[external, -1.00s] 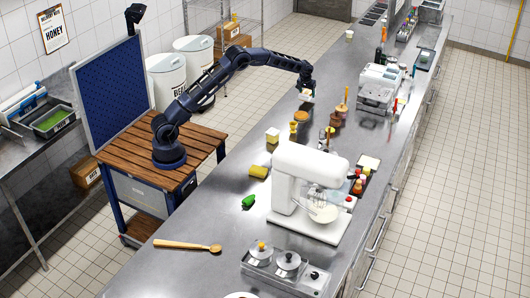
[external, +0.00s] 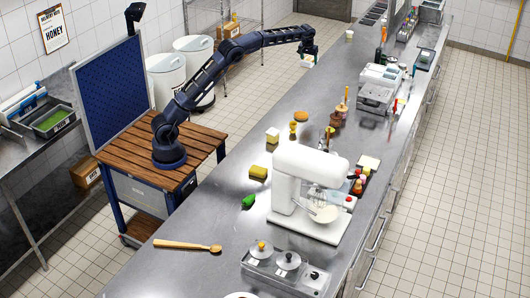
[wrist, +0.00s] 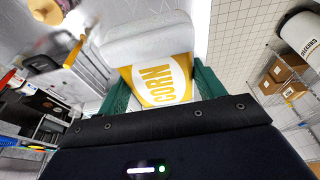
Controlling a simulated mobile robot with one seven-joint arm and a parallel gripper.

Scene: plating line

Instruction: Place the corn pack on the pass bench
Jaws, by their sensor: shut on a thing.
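The corn pack (wrist: 160,75) is white and yellow with the word CORN on it. In the wrist view it sits between the two green fingers of my gripper (wrist: 160,95), which is shut on it. In the external view my gripper (external: 307,50) is raised above the steel bench (external: 240,215), at its far left part, with the pack (external: 308,60) small and pale below it. I cannot tell which part of the bench is the pass bench.
A white stand mixer (external: 300,170) stands mid-bench. A yellow sponge-like block (external: 258,172), a cream block (external: 272,135) and a green pepper-like thing (external: 248,201) lie left of it. A wooden spoon (external: 190,245) lies nearer. Bare steel lies between them.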

